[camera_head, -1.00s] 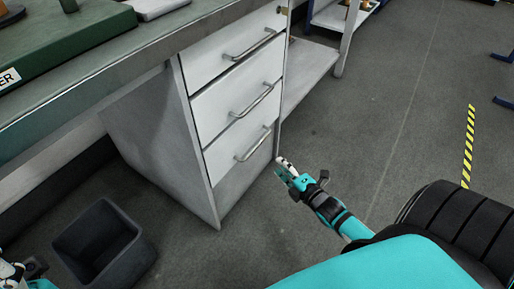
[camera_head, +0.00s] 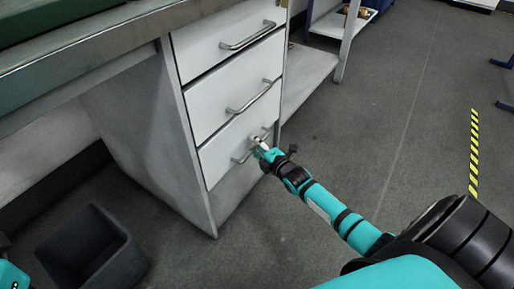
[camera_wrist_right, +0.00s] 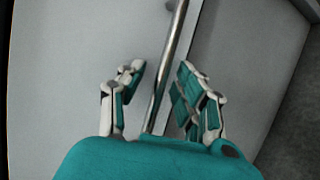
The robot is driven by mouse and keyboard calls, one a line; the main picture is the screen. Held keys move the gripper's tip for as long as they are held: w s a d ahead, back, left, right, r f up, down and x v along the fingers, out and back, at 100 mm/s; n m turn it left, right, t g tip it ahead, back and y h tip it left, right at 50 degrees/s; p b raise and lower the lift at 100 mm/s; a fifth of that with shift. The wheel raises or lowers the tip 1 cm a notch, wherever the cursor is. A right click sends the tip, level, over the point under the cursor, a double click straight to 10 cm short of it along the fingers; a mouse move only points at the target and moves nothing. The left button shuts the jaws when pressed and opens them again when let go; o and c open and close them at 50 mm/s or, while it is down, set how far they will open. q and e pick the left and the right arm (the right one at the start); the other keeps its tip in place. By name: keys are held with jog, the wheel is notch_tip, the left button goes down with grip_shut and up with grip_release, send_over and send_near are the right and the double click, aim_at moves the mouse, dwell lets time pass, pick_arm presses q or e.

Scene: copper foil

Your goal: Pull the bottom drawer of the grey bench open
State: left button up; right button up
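The grey bench's bottom drawer (camera_head: 218,157) is the lowest of three white drawers and appears shut, its front level with those above. Its metal bar handle (camera_head: 239,159) is partly hidden by my right gripper (camera_head: 259,146), which is at the drawer front. In the right wrist view, the handle (camera_wrist_right: 168,62) runs between the two spread fingers of my right gripper (camera_wrist_right: 155,90). A gap shows on both sides of the bar, so the gripper is open around it. Only a teal part of my left arm shows at the lower left edge of the head view.
The middle drawer (camera_head: 232,97) and top drawer (camera_head: 225,38) are shut, each with a bar handle. A dark bin (camera_head: 95,255) stands on the floor left of the drawers. The floor (camera_head: 370,110) to the right is clear up to a yellow-black strip (camera_head: 474,155).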

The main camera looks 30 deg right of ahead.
jog(key=shift+c, duration=0.2)
grip_shut()
dwell(0.3)
